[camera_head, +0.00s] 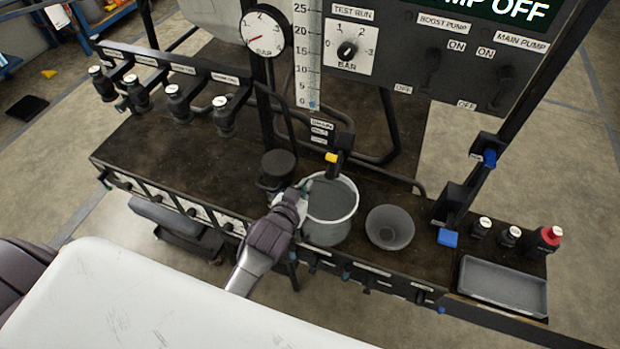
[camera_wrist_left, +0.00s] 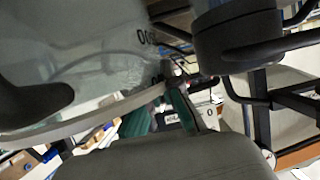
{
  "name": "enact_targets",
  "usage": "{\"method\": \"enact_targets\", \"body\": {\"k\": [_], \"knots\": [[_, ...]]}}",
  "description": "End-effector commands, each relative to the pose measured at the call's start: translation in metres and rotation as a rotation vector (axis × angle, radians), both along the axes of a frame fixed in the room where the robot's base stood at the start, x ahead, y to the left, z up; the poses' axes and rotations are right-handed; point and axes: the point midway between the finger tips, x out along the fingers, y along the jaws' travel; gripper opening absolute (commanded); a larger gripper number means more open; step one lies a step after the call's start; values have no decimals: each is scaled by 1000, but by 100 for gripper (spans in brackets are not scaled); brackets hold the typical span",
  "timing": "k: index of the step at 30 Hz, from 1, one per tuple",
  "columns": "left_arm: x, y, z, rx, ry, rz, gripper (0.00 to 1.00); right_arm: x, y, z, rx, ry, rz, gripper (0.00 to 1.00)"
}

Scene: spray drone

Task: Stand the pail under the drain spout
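The pail (camera_head: 331,232), grey with a pale rim, stands upright on the dark bench beneath the drain spout (camera_head: 338,165) with its yellow handle. The spout overlaps the pail's back rim in the head view. My left gripper (camera_head: 301,191) is at the pail's left rim, its fingers appearing closed on it. In the left wrist view the pail's translucent wall (camera_wrist_left: 95,50) fills the upper left, and the green fingertips (camera_wrist_left: 172,108) meet its rim. The full grip is partly hidden. My right gripper is not in view.
A round black knob-like part (camera_head: 278,164) is just behind my left gripper. A grey tray (camera_head: 503,285) and small bottles (camera_head: 509,236) are at the right. The bench's left top is mostly clear.

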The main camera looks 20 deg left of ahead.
Motion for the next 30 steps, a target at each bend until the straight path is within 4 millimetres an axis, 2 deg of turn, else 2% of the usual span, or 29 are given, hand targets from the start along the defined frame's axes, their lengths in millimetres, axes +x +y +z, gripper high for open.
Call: {"method": "enact_targets", "body": {"k": [8, 9, 12, 23, 28, 30], "knots": [[40, -1, 2, 1, -3, 0, 0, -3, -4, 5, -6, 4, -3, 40], [36, -1, -7, 0, 3, -1, 0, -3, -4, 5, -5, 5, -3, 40], [36, -1, -14, -3, 1, -1, 0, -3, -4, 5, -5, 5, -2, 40], [35, -1, -18, -2, 0, -1, 0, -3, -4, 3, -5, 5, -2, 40], [35, -1, -18, 0, 1, -1, 28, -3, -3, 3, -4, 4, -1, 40], [35, -1, -18, 0, 1, -1, 31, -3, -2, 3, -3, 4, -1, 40]]}}
